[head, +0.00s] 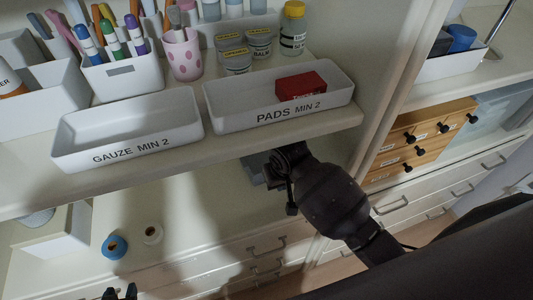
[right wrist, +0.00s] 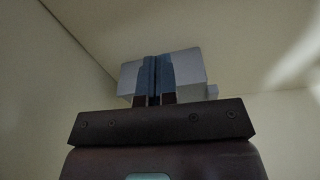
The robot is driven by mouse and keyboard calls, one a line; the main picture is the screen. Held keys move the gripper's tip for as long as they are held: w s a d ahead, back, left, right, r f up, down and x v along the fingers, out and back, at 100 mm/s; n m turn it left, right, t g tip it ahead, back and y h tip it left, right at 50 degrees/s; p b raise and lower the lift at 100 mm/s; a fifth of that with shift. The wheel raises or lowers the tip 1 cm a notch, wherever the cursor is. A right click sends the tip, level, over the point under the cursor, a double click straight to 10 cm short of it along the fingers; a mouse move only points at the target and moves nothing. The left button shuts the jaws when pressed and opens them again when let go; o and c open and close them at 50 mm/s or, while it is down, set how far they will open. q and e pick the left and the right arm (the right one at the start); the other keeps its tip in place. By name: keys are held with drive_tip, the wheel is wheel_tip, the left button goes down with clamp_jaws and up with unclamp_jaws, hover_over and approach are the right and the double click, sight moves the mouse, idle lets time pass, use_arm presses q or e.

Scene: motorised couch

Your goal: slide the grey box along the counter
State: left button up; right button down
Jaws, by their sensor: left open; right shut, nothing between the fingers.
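The grey box (right wrist: 190,72) stands in front of my right gripper (right wrist: 157,78) in the right wrist view. The gripper's fingers are shut with nothing between them and overlap the box's face; I cannot tell if they touch it. In the head view my right arm reaches in under the shelf, where a grey shape (head: 256,168) shows at its end, partly hidden by the wrist. The counter (head: 190,215) lies below the shelf. My left gripper (head: 120,292) shows only as two dark fingertips, apart, at the bottom edge; it is open and empty.
The shelf above holds a gauze tray (head: 125,135), a pads tray (head: 235,108) with a red box (head: 300,86), and jars. On the counter are a blue roll (head: 114,246), a white roll (head: 153,234) and a pale box (head: 65,232). A wooden drawer unit (head: 420,145) stands right.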

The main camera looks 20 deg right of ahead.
sight(267, 160)
drive_tip(key=w, duration=1)
drive_tip(key=shift+w+a, duration=0.2)
drive_tip(key=shift+w, duration=0.15)
drive_tip(key=shift+w+f, duration=0.15)
drive_tip(key=shift+f, duration=0.4)
use_arm(q)
drive_tip(key=shift+r, duration=0.25)
use_arm(e)
drive_tip(key=shift+s+f, duration=0.2)
drive_tip(key=shift+f, duration=0.1)
